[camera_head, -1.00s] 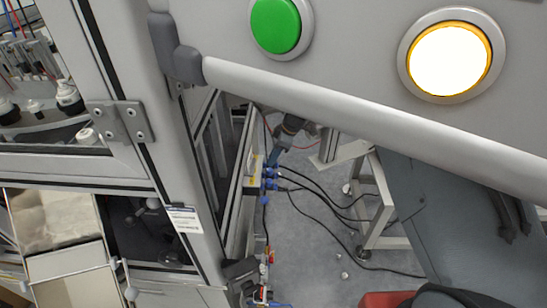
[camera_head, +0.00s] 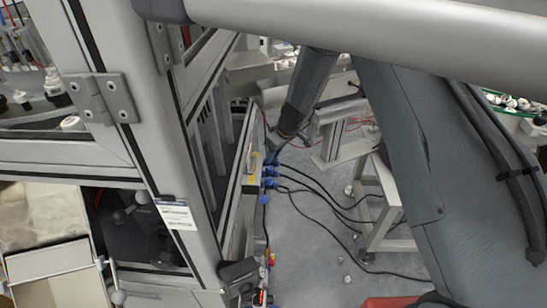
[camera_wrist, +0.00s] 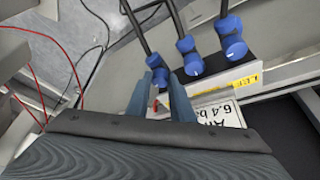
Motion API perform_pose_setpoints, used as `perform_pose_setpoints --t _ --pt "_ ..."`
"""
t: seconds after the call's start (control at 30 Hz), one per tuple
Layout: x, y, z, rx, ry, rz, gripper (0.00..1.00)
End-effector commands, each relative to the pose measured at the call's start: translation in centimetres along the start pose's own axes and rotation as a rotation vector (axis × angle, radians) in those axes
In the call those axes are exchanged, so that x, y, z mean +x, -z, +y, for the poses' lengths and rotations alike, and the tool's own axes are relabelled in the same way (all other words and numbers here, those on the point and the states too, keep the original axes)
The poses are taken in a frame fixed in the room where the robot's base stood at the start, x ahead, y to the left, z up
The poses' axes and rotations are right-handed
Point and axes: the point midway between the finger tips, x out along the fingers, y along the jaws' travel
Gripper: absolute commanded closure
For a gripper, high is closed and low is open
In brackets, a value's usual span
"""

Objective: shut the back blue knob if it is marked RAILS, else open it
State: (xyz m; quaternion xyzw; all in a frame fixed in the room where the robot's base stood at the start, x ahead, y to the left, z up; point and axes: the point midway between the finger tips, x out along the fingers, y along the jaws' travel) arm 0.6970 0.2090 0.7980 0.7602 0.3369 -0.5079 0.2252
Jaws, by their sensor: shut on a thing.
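A row of blue knobs with black hoses is on a grey block at the cell's side. In the head view, a blue knob (camera_head: 265,199) is at the near end, with others (camera_head: 271,183) farther back. My gripper (camera_head: 271,157) reaches down at the back end of this row. In the wrist view, two blue knobs (camera_wrist: 189,57) (camera_wrist: 233,40) stand clear of my gripper (camera_wrist: 168,84). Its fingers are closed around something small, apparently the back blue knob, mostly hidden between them. A yellow label (camera_wrist: 247,80) shows partly; its lettering is not readable to me.
Black hoses trail over the floor beside a grey frame leg (camera_head: 375,225). The cell's aluminium post (camera_head: 190,200) stands close left.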

Motion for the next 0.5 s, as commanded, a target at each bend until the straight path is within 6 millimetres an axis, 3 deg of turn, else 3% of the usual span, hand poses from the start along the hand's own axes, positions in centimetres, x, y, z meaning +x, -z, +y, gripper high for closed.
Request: perform_pose_setpoints --t 0.5 --pt "0.01 -0.06 -0.05 0.030 -0.012 -0.001 1.00"
